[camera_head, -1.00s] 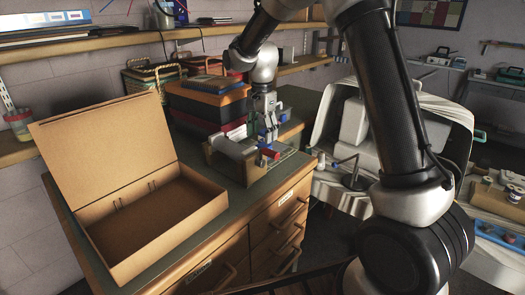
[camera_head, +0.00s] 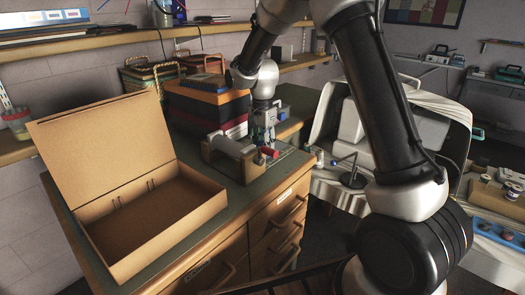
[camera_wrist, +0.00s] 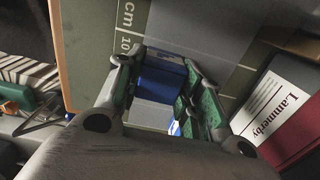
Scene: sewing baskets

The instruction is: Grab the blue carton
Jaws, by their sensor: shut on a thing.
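The blue carton (camera_wrist: 160,82) is between my gripper's two green-padded fingers in the wrist view. My gripper (camera_wrist: 162,98) is shut on it; the fingers hide parts of its sides. In the head view my gripper (camera_head: 265,130) points down over the counter, just right of the box stack and behind a wooden tray. Only small blue patches show around the fingers there, and I cannot clearly separate the carton from the gripper.
A stack of orange, black and red boxes (camera_head: 205,108) stands close left of my gripper. An open, empty cardboard box (camera_head: 150,225) is at the left. Green counter (camera_head: 178,150) shows between.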

